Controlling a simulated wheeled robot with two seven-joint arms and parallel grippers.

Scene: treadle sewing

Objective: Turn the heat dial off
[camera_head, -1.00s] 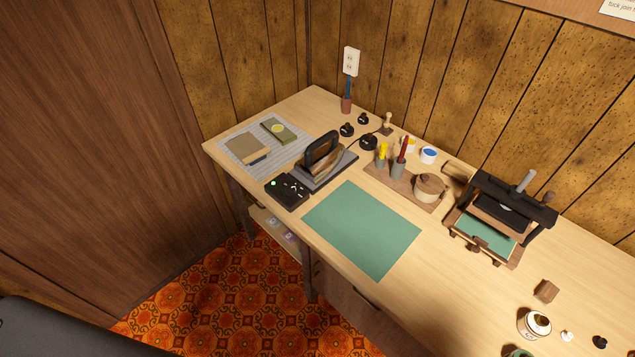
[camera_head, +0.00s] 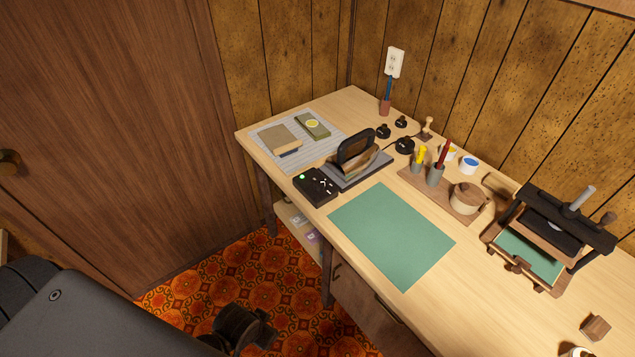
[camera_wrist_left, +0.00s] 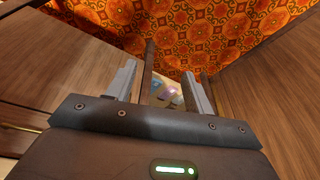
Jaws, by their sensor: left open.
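A black control box (camera_head: 316,186) sits near the front edge of the worktable, left of the green mat. It has a lit green light and small white marks on top; its dial is too small to make out clearly. A dark iron-like tool (camera_head: 356,150) with a looped handle stands on a grey base just behind the box. My left gripper (camera_wrist_left: 159,70) is open and empty in the left wrist view, pointing toward the patterned floor and wood panels. In the head view, my left arm is low at the bottom left, well below and apart from the box. My right gripper is not in view.
The green mat (camera_head: 392,234) lies flat in the middle of the worktable. A striped cloth (camera_head: 268,144) is at the left end. A tool tray, black round pieces and a press (camera_head: 545,236) stand behind and right. Open floor (camera_head: 240,280) lies before the table.

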